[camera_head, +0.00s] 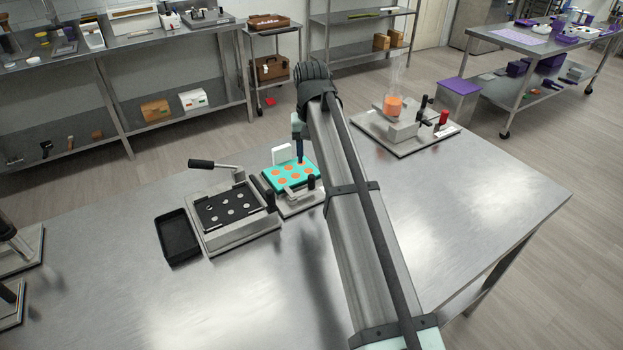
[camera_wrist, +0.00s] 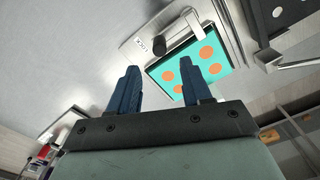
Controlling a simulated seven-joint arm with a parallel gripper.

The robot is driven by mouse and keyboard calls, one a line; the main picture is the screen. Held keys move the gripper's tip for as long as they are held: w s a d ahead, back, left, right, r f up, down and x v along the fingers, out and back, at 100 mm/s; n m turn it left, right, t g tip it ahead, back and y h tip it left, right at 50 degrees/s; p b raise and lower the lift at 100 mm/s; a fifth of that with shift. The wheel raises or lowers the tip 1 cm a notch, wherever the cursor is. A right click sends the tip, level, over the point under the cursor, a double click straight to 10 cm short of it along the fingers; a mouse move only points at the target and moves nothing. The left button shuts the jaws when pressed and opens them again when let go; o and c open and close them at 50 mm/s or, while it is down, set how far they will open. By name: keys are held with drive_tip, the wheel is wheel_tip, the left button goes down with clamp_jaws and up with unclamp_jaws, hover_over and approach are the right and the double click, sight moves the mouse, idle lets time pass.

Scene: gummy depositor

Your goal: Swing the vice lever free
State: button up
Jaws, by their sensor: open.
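The vice is a small grey metal fixture (camera_head: 300,204) in the middle of the table, holding a teal mould (camera_head: 275,183) with several orange rounds. A short black-knobbed lever (camera_head: 311,182) stands at its front right corner. In the wrist view the black knob (camera_wrist: 161,47) shows beside the teal mould (camera_wrist: 221,53), near a white label (camera_wrist: 140,46) whose text I cannot read surely. My gripper (camera_head: 299,150) is above the mould's back edge, pointing down. In the wrist view its two blue fingers (camera_wrist: 160,68) are apart with nothing between them. I cannot tell its exact height above the mould.
Left of the vice stands a grey frame with a black plate (camera_head: 226,207) and a black-handled lever (camera_head: 201,164). A black tray (camera_head: 177,236) lies beside it. A burner stand with an orange pot (camera_head: 393,106) is at the back right. The table's front right is clear.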

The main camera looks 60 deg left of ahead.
sight(312, 176)
wheel_tip(312, 176, down, 9)
idle(0.4)
clamp_jaws()
idle(0.5)
